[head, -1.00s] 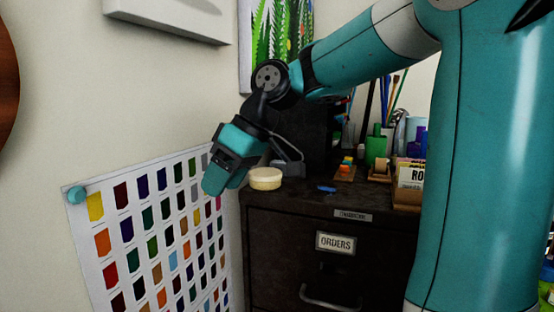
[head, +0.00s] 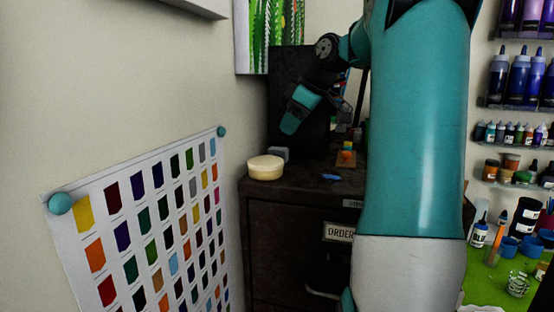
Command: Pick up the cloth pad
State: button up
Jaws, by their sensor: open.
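A round, thick, cream-coloured pad (head: 266,167), which looks like the cloth pad, lies flat on the left front corner of the dark cabinet top (head: 300,178). My gripper (head: 311,122) hangs above the cabinet top, higher than the pad, to its right and apparently farther back. It points downward, open, with nothing visible between its fingers. One teal finger shows clearly; the other side is dark and partly hard to make out.
A small grey block (head: 279,153) sits just behind the pad. A blue piece (head: 331,177) and a small orange-topped stand (head: 346,156) are to the right. A dark box (head: 290,75) rises behind. The wall with a colour chart (head: 160,220) borders the left. Shelves of bottles (head: 517,75) are at right.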

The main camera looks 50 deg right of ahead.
aim_at(279, 148)
jog(key=x, duration=0.3)
jog(key=shift+s+p+x, duration=0.2)
jog(key=shift+p+x, duration=0.9)
jog(key=shift+x, duration=1.6)
jog(key=shift+d+f, duration=0.15)
jog(key=c, duration=0.7)
